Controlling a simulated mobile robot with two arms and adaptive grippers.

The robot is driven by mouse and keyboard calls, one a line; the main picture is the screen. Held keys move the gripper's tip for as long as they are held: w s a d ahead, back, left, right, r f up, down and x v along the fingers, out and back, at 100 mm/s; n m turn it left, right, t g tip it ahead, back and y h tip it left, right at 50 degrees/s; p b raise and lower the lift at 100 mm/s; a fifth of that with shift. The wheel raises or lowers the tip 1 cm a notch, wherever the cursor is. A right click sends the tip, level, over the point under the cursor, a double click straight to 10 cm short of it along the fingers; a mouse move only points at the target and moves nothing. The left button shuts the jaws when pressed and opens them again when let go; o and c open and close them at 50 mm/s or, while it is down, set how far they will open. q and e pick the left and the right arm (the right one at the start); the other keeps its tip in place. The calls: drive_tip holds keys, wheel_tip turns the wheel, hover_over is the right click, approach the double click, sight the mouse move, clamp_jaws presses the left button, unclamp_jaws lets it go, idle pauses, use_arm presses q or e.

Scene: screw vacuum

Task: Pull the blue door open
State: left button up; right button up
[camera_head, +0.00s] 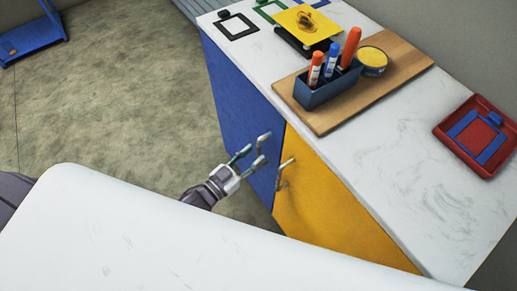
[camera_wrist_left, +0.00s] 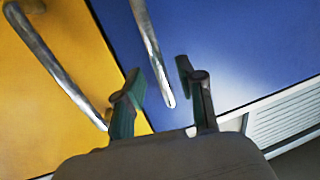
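The blue door (camera_head: 238,98) is the left front door of the white-topped cabinet and looks closed. Its metal handle (camera_head: 264,142) stands upright near the door's right edge. My left gripper (camera_head: 249,160) is at this handle, its fingers pointing at the door. In the left wrist view the fingers (camera_wrist_left: 160,80) are apart, with the end of the blue door's handle (camera_wrist_left: 152,45) in the gap between them. I see no clear contact. The blue door's face (camera_wrist_left: 235,50) fills the right of that view. My right gripper is not in view.
The yellow door (camera_head: 325,205) with its own handle (camera_head: 284,172) is right beside the blue one. A white surface (camera_head: 150,235) lies in the foreground. The counter holds a pen holder (camera_head: 325,88) on a wooden board and a red tray (camera_head: 480,163).

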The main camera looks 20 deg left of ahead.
use_arm(q)
drive_tip(key=shift+x, duration=1.5)
clamp_jaws()
